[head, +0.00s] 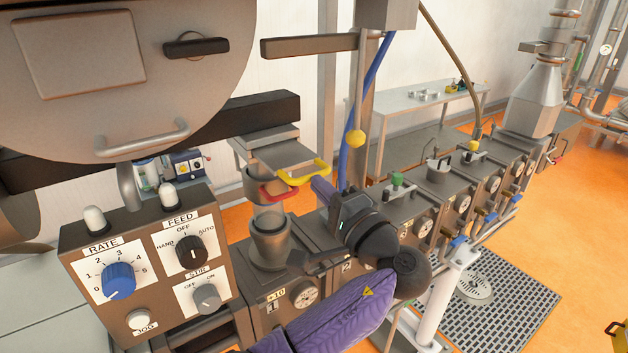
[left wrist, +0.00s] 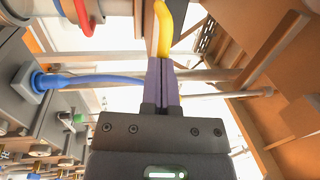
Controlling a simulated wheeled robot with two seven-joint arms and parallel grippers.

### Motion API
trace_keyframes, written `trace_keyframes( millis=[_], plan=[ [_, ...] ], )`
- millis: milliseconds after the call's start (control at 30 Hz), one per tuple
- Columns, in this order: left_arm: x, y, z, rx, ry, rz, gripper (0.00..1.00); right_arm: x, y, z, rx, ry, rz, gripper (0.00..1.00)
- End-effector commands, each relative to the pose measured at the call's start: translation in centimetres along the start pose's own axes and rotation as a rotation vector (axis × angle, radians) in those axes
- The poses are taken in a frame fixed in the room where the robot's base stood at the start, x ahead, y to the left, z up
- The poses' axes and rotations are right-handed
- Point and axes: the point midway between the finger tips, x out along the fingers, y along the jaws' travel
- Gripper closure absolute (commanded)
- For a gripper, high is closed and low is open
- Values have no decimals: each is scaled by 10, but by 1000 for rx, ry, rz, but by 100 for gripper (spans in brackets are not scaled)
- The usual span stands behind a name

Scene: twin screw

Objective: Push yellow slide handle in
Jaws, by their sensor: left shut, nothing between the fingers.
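The yellow slide handle (head: 318,168) is a bent bar on the front of a flat grey slide plate (head: 283,155), above the glass-walled feed tube. The handle sticks out from the plate toward my left gripper. My left gripper (head: 320,186) is shut and empty, with its purple fingertips just in front of and slightly below the handle. In the left wrist view the closed fingertips (left wrist: 160,62) point at the yellow handle (left wrist: 165,32), which lies right at their ends; I cannot tell whether they touch. My right gripper is not in view.
A red handle (head: 275,193) sits just below the yellow one. A control box (head: 150,255) with knobs stands at left, under a large grey drum (head: 130,75). A hanging rod with a yellow ball (head: 356,137) and a blue hose (head: 366,85) are behind the gripper.

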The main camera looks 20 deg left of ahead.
Motion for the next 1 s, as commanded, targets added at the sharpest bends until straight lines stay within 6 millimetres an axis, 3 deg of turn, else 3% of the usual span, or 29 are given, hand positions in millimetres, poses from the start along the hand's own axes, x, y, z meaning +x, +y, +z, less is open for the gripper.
trace_keyframes(
  millis=[400, 733, 1000],
  plan=[
    [0, 0, 0, 0, -1, 0, 100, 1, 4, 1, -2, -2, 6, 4],
    [61, 14, -1, 0, -4, -2, 100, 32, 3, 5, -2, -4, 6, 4],
    [74, 12, -1, -1, -1, 0, 100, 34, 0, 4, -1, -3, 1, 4]
  ],
)
